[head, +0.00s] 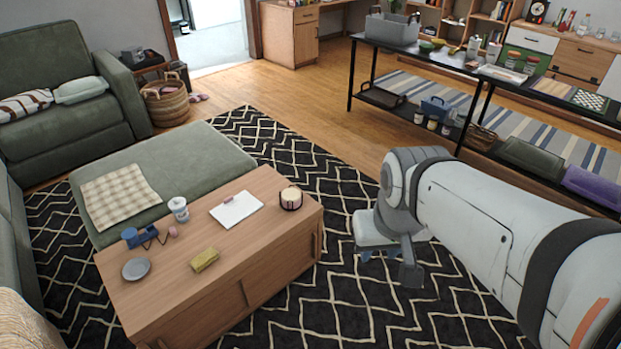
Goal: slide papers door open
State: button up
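The wooden coffee table (225,290) stands at the lower left on the patterned rug. Its long front side has wooden door panels with dark slots, one slot (243,292) near the middle and one (314,245) near the right end. I cannot tell which panel is the papers door; no gap is visible. My gripper (389,264) is above the rug, to the right of the table and apart from it. Its fingers are partly hidden by my arm and small, so their opening is unclear. I see nothing held in it.
On the tabletop are a candle (291,198), a clipboard (236,209), a cup (179,209), a yellow block (204,260) and a grey dish (136,269). A green ottoman (190,160) adjoins the table's far side. A black shelf table (450,62) stands behind my arm. Open rug lies before the table.

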aim_at(262, 281)
jog(key=i, duration=0.85)
jog(key=u, duration=0.05)
